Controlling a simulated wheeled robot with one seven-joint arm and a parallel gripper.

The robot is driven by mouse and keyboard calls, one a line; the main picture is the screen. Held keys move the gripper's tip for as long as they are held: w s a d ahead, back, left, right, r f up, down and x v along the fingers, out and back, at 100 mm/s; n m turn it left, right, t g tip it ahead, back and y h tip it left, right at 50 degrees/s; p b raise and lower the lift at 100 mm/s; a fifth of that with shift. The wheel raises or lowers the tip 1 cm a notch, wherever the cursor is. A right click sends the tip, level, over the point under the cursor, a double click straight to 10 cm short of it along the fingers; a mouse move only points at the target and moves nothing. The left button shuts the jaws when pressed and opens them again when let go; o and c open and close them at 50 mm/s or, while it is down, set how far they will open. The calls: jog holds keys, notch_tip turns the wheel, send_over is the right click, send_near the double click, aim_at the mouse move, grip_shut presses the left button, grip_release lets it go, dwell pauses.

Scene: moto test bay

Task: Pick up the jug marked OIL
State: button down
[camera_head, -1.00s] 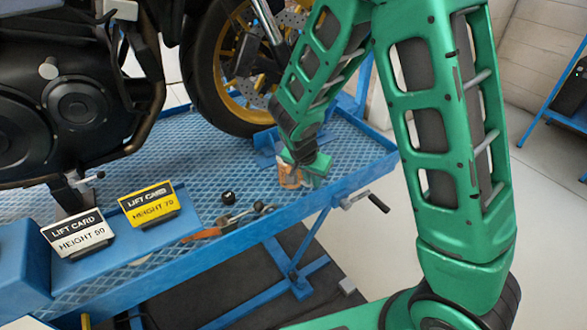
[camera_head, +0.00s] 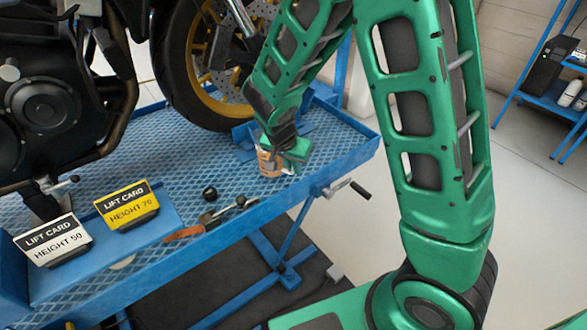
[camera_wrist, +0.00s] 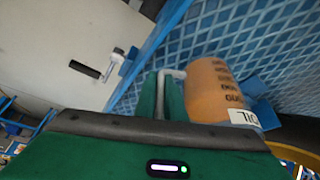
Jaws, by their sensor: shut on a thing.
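The jug (camera_head: 268,163) is tan-orange with a pale handle. It is at the right end of the blue lift table (camera_head: 330,165), near the motorcycle's wheel. In the wrist view the jug (camera_wrist: 213,90) shows rows of dark print and a white label reading OIL. My gripper (camera_head: 287,152) is at the jug's right side, partly covering it. In the wrist view my gripper (camera_wrist: 162,98) has its green fingers shut on the pale handle beside the jug's body. I cannot tell whether the jug's base touches the table.
The motorcycle's wheel (camera_head: 170,75) stands close behind the jug. A yellow lift card (camera_head: 127,205), a white lift card (camera_head: 52,240), a black knob (camera_head: 210,193) and an orange-handled tool (camera_head: 185,233) are to the left. A crank handle (camera_head: 345,187) juts from the table's edge.

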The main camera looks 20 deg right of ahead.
jog(key=shift+r, duration=0.5)
jog(key=s+a+r, duration=0.3)
jog(key=a+r, duration=0.5)
jog(key=a, duration=0.3)
jog(key=shift+s, duration=0.3)
